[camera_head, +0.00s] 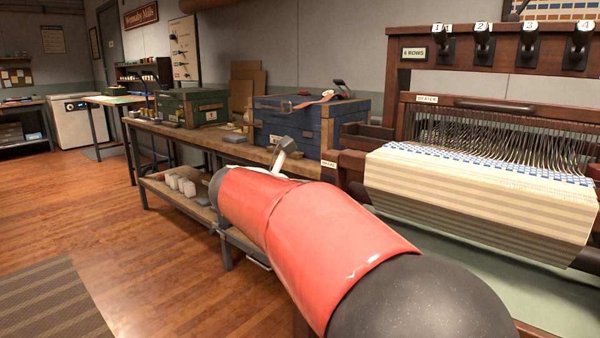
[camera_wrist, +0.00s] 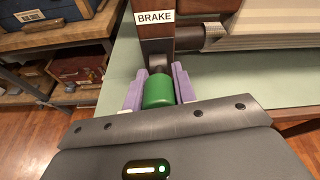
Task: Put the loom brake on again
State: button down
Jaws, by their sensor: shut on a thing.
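In the wrist view, the loom brake's green handle (camera_wrist: 158,92) sits between the two purple fingers of my gripper (camera_wrist: 158,88). My gripper is shut on it, one finger on each side. A dark metal part joins the handle to a brown wooden post (camera_wrist: 155,50), which bears a white BRAKE label (camera_wrist: 154,17). In the head view, the loom (camera_head: 396,105) stands at the right, with striped and blue-checked cloth (camera_head: 470,205) at its front. My red arm crosses the lower middle and hides the gripper and the green handle there.
A wooden workbench (camera_head: 215,139) stands left of the loom, carrying a blue chest (camera_head: 292,128) and a green chest (camera_head: 207,107). White pots (camera_head: 182,184) stand on its lower shelf. Open wooden floor (camera_head: 120,235) lies at the left, with a patterned mat (camera_head: 45,305).

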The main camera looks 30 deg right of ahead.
jog(key=shift+d+r+g+y, duration=0.1)
jog(key=shift+r+g+y, duration=0.25)
jog(key=shift+y, duration=0.55)
jog(key=c, duration=1.1)
grip_release()
jog(key=v, duration=0.7)
jog(key=shift+s+a+r, duration=0.15)
jog(key=shift+a+r, duration=0.1)
jog(key=shift+f, duration=0.1)
